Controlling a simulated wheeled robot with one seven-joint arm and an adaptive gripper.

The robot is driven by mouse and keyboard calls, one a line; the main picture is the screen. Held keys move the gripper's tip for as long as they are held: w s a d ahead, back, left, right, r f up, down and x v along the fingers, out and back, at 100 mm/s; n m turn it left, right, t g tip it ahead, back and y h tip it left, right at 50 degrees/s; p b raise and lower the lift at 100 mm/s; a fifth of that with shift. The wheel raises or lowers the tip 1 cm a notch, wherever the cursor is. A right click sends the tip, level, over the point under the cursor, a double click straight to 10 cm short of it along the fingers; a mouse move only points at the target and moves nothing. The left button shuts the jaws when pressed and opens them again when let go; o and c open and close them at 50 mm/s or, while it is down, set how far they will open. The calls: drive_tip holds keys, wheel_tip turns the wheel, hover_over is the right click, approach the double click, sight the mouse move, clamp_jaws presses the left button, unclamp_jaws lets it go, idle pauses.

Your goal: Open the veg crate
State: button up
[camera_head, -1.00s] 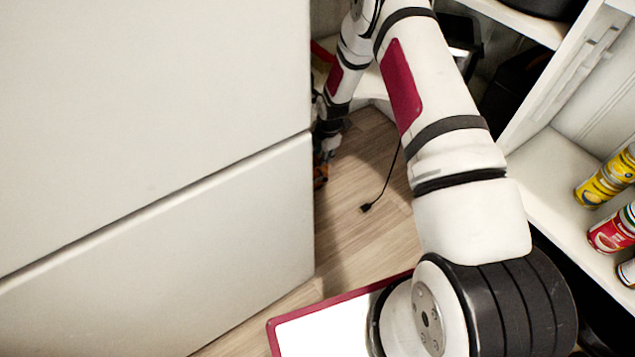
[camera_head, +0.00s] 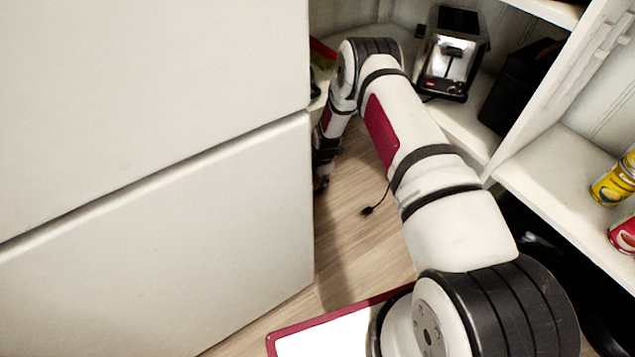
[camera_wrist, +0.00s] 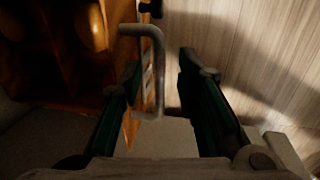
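The veg crate (camera_wrist: 75,75) is an orange-brown wooden box at the left of the wrist view, with rounded orange-yellow items in its dark inside. A grey metal bar handle (camera_wrist: 157,70) stands out from its side. My gripper (camera_wrist: 163,65) is open, with the handle between its two dark green fingers, close to the left finger. I cannot tell whether they touch. In the head view my gripper (camera_head: 321,172) is low beside the white cabinet edge and partly hidden. The crate is hidden there.
A large white cabinet (camera_head: 150,120) fills the left of the head view. A toaster (camera_head: 450,65) stands on the corner shelf, and cans (camera_head: 615,178) stand on the right shelf. A black cable end (camera_head: 367,210) hangs over clear wooden floor (camera_head: 350,250).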

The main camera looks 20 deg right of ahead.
drive_tip(key=shift+w+f, duration=0.15)
drive_tip(key=shift+f, duration=0.25)
